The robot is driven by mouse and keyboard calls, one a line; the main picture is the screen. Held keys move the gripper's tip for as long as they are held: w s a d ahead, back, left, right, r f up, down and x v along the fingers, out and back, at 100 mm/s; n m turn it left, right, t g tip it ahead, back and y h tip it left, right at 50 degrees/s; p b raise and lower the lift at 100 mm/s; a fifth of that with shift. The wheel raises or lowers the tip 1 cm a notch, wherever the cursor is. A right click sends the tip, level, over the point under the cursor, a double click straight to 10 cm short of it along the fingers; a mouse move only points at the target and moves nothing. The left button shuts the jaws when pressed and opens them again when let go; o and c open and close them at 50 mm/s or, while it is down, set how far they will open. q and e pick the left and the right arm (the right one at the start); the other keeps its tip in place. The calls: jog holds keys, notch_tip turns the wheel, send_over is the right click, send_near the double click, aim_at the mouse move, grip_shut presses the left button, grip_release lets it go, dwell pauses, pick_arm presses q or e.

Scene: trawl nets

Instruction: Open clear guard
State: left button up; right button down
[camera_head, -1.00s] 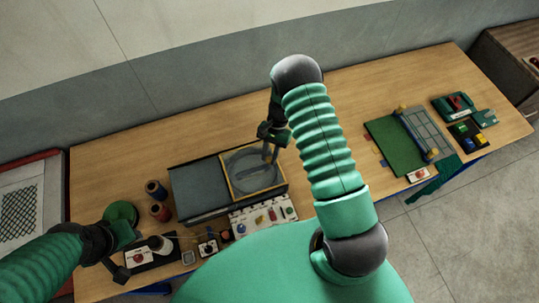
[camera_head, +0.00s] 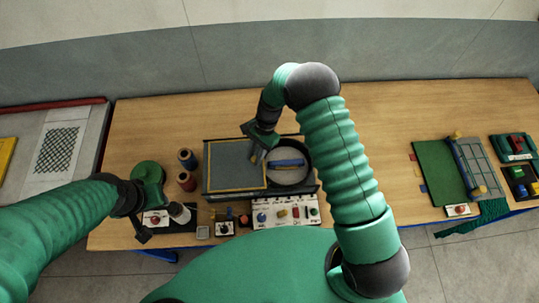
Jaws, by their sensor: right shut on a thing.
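The clear guard (camera_head: 236,187), a see-through panel with a yellow frame, lies over the left half of a dark machine box (camera_head: 203,181). My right gripper (camera_head: 258,156) reaches down from above and is shut at the guard's right edge. To the right of the guard, a round well (camera_head: 290,179) is uncovered, with a blue bar-shaped piece (camera_head: 288,163) in it. My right forearm passes just right of the well. My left gripper (camera_head: 143,228) is low at the left, beside a white box with a red button (camera_head: 153,219); its jaws are too small to read.
A control panel (camera_head: 285,213) with coloured knobs sits in front of the machine. Two spools (camera_head: 186,170) stand at its left. A green mat (camera_head: 438,172) with a roller and net lies at right. The table (camera_head: 390,110) is clear behind.

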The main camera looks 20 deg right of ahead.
jog(key=shift+w+a+r, duration=0.15)
jog(key=shift+w+a, duration=0.05)
jog(key=shift+w, duration=0.2)
jog(key=c, duration=1.3)
grip_release()
jog(key=shift+o, duration=0.7)
jog(key=shift+f, duration=0.2)
jog(key=shift+d+r, duration=0.1)
jog(key=shift+r, duration=0.15)
jog(key=b+v, duration=0.5)
jog(key=v, duration=1.1)
